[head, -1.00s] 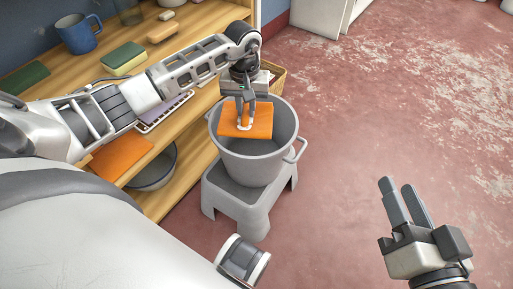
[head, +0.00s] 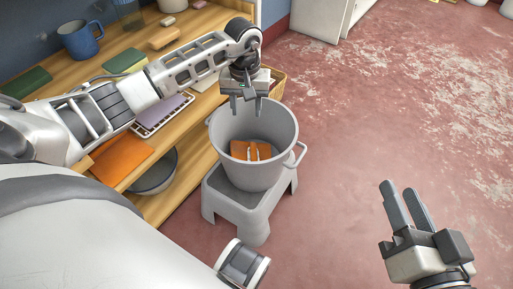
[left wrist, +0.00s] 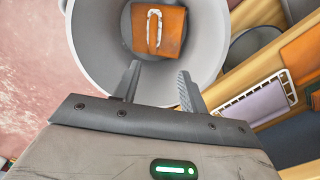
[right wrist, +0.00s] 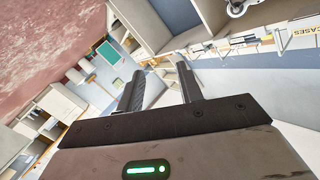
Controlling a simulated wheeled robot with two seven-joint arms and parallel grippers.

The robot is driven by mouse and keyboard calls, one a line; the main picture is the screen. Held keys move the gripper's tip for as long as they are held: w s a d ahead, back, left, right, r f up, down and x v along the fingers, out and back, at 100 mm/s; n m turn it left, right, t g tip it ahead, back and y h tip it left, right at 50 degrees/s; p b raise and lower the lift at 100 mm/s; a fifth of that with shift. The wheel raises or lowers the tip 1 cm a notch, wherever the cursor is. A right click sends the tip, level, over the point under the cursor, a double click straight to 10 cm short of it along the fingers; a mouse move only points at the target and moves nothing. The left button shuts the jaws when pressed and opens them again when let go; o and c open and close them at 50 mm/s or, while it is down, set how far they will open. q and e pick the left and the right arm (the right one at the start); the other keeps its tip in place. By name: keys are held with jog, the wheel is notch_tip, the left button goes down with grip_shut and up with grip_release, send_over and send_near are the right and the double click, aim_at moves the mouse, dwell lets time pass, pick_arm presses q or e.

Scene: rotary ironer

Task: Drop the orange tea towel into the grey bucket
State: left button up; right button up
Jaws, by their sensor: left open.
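The orange tea towel (head: 241,150), with a white mark on it, lies inside the grey bucket (head: 254,178), low down in it. The left wrist view also shows the towel (left wrist: 172,36) within the bucket wall (left wrist: 92,50). My left gripper (head: 246,108) is open and empty above the bucket's mouth, apart from the towel; its fingers also show in the left wrist view (left wrist: 160,88). My right gripper (head: 405,205) is at the lower right, over the floor, with its fingers apart and nothing between them. The right wrist view shows its fingers (right wrist: 160,88) apart.
The bucket stands on a grey step stool (head: 236,212). A wooden shelf unit (head: 190,120) on the left holds a blue mug (head: 80,40), sponges, a dish rack (head: 163,113), another orange cloth (head: 122,157) and a grey bowl (head: 156,172). The red floor on the right is clear.

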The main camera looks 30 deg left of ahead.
pick_arm(q)
notch_tip(320, 180, up, 13)
jog(key=p, duration=0.3)
jog(key=shift+r, duration=0.2)
pick_arm(e)
jog(key=shift+s+d+f+n+g+h, duration=0.15)
jog(key=shift+d+f+n+g+h, duration=0.15)
jog(key=shift+f+n+h, duration=0.2)
jog(key=shift+s+d+f+n+g+h, duration=0.1)
jog(key=shift+d+f+n+g+h, duration=0.25)
jog(key=shift+f, duration=0.2)
jog(key=shift+f, duration=0.1)
